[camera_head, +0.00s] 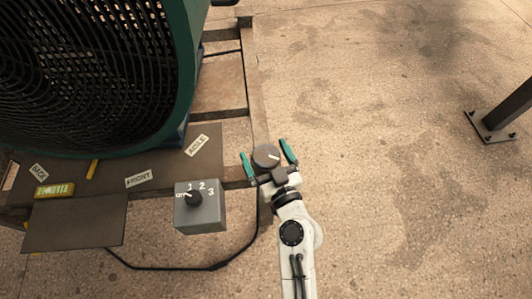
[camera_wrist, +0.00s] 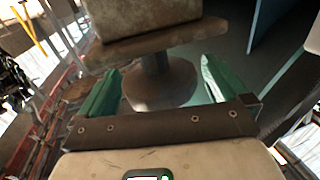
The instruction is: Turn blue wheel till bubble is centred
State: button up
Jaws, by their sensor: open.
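My gripper (camera_head: 268,158) is open, with a green finger on each side of a round dark knob (camera_head: 265,157) that has a light line on top. In the wrist view, my open gripper (camera_wrist: 158,82) has a brown stem and round base (camera_wrist: 160,88) between its fingers, with gaps on both sides. A yellow-green level vial (camera_head: 54,189) lies at the left on the dark plate; its bubble is too small to make out. I cannot make out a clearly blue wheel; the knob looks dark grey.
A large green-rimmed fan (camera_head: 90,70) stands upper left on a metal frame (camera_head: 247,85). A grey switch box (camera_head: 200,215) marked 1, 2, 3 stands left of my gripper, with a black cable (camera_head: 180,268) below. A dark post (camera_head: 505,115) stands far right. Floor between is clear.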

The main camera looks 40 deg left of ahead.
jog(key=shift+c, duration=0.3)
jog(key=c, duration=0.9)
